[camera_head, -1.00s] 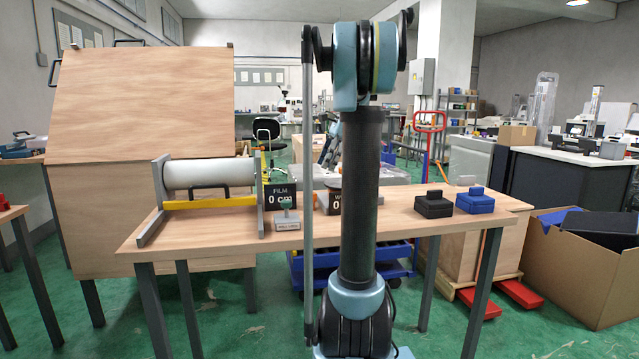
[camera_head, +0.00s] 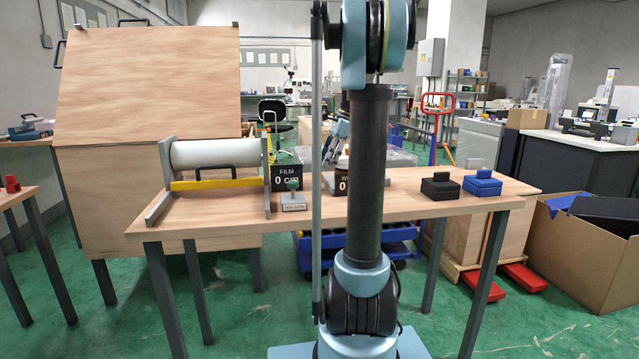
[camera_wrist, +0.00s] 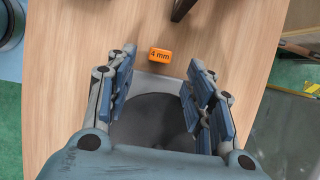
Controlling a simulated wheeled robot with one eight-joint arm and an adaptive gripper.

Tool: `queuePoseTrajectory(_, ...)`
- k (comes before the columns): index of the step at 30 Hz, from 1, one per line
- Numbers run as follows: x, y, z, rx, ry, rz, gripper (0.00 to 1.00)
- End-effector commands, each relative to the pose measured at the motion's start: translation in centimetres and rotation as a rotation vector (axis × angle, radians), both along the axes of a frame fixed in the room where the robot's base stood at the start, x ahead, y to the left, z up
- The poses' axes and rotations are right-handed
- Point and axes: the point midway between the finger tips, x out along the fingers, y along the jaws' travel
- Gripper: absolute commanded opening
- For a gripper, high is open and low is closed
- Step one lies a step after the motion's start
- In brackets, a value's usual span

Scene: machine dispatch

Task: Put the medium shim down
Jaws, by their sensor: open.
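The medium shim appears to be the small orange block marked "4 mm" (camera_wrist: 159,55) in the wrist view. It lies on the wooden tabletop, just beyond a light grey plate. My gripper (camera_wrist: 162,75) is open, its two fingers spread wide to the left and right of the view. The shim shows beyond and between the fingertips, with no visible contact. A dark round disc (camera_wrist: 152,118) on the grey plate shows between the fingers.
Bare wood lies along the front edge.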

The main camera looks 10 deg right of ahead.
Motion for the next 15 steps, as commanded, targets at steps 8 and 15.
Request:
queuePoseTrajectory(8, 0.0, 0.8, -1.9, 0.000, 0.000, 0.002, 0.48)
queuePoseTrajectory(15, 0.0, 2.0, -4.9, 0.000, 0.001, 0.001, 0.48)
